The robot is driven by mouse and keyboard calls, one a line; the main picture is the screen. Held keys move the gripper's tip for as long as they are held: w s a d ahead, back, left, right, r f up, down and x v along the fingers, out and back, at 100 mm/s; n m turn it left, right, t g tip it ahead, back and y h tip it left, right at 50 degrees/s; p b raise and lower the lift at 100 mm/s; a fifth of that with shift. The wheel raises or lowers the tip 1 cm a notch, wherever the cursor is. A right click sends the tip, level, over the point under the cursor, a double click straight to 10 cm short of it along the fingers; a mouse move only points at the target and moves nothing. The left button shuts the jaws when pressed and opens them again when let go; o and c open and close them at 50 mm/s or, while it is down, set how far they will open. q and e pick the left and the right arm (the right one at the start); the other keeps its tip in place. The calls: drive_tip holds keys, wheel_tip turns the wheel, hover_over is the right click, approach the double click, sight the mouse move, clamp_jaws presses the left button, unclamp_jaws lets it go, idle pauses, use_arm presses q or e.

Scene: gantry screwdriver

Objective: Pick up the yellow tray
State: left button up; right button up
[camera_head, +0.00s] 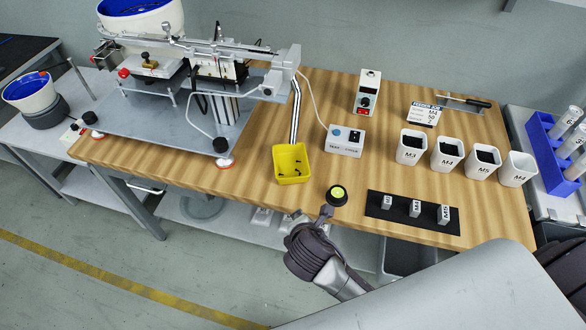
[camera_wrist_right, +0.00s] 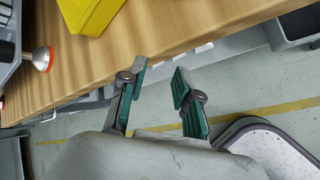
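The yellow tray (camera_head: 292,163) is a small open box near the front edge of the wooden table, below the end of the feeder's chute. A few small dark pieces lie in it. Part of the tray shows at the top left of the right wrist view (camera_wrist_right: 88,12). My right gripper (camera_wrist_right: 160,76) is open and empty, its two teal-padded fingers apart. It is in front of the table edge, apart from the tray and to its lower right in the wrist view. In the head view its wrist partly hides it. My left gripper is not in view.
The silver feeder (camera_head: 185,95) stands left of the tray. A white control box (camera_head: 345,142) is to its right, and a round button (camera_head: 338,194) lies to its lower right. White cups (camera_head: 411,147) and a black mat (camera_head: 385,212) occupy the table's right side.

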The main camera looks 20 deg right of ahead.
sight(291, 164)
drive_tip(key=w+a+r+n+t, duration=0.1)
drive_tip(key=w+r+n, duration=0.1)
drive_tip(key=n, duration=0.2)
drive_tip(key=w+a+r+n+t, duration=0.2)
drive_tip(key=w+n, duration=0.1)
drive_tip(key=n, duration=0.1)
drive_tip(key=w+a+r+n+t, duration=0.1)
drive_tip(key=w+r+n, duration=0.1)
drive_tip(key=n, duration=0.3)
drive_tip(key=shift+w+a+r+t+b, duration=0.2)
drive_tip(key=shift+w+r+t+b, duration=0.05)
drive_tip(key=shift+w+t+b, duration=0.15)
drive_tip(key=x, duration=0.7)
drive_tip(key=shift+w+d+f+b, duration=0.2)
drive_tip(key=shift+w+d+b, duration=0.05)
drive_tip(key=shift+w+b, duration=0.1)
drive_tip(key=shift+d+x, duration=0.15)
drive_tip(key=shift+x, duration=1.2)
drive_tip(key=shift+d+x, duration=0.2)
drive_tip(key=shift+x, duration=1.15)
drive_tip(key=shift+r, duration=0.2)
clamp_jaws()
